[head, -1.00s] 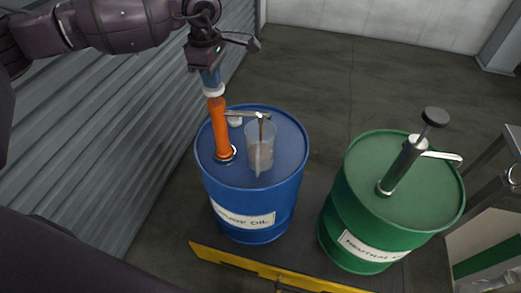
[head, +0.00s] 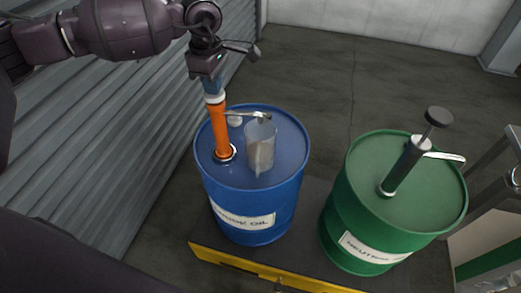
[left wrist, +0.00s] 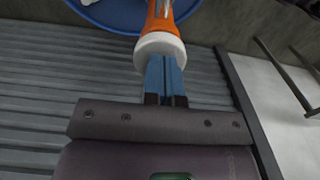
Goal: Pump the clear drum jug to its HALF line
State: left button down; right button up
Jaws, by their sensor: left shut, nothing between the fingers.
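The clear jug (head: 262,147) stands upright on the blue drum (head: 285,190), under the spout (head: 248,114) of the orange pump (head: 220,130). A greyish-brown content shows in its lower part. I cannot make out its lines or the exact level. My left gripper (head: 213,92) is shut and empty, pointing down with its tips at the pump's white top (head: 215,98). The left wrist view shows the blue fingers (left wrist: 163,60) together against the white cap (left wrist: 160,45), above the orange body (left wrist: 160,18). My right gripper is not in view.
A green drum (head: 350,225) with a dark pump (head: 405,165) stands to the right. A yellow edge (head: 250,272) runs in front of the drums. A ribbed grey wall (head: 110,140) is close on the left. Open floor (head: 320,75) lies behind.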

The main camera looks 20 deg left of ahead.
pick_arm(q)
jog(key=shift+r+p, duration=0.65)
jog(key=shift+r, duration=1.05)
jog(key=shift+r+p, duration=0.45)
jog(key=shift+r, duration=0.75)
jog(key=shift+r+p, duration=0.35)
jog(key=shift+r, duration=0.6)
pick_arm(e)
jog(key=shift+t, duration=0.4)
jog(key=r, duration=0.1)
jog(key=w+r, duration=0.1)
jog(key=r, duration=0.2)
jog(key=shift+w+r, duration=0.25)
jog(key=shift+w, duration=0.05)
pick_arm(q)
jog(key=shift+f, duration=0.25)
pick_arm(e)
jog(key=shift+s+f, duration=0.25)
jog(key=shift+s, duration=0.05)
pick_arm(q)
jog(key=shift+f, duration=0.4)
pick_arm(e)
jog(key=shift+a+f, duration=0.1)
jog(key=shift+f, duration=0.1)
